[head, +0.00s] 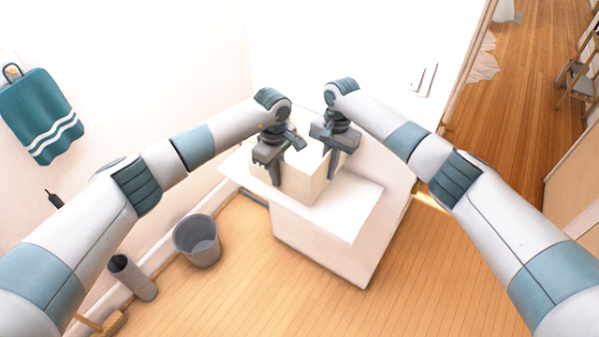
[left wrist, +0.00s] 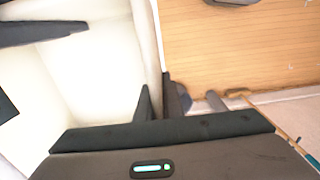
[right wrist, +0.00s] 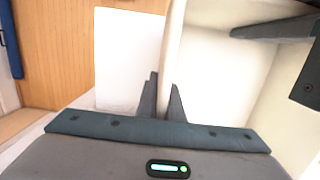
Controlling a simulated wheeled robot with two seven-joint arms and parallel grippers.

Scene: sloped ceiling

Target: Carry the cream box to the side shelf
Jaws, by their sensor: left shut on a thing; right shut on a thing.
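The cream box (head: 308,183) is open-topped and sits between my two grippers in the head view, over the white top of a low unit (head: 357,210). I cannot tell whether it touches that top. My left gripper (head: 269,163) is shut on the box's left wall; the left wrist view shows the wall (left wrist: 150,45) between the fingers. My right gripper (head: 335,147) is shut on the opposite wall, which shows in the right wrist view (right wrist: 174,45). The box's inside looks empty in both wrist views. I cannot tell for certain which surface is the side shelf.
A teal towel (head: 40,115) hangs on the wall. A wooden stepladder (head: 580,75) stands far right. The wooden floor in front of the unit is clear.

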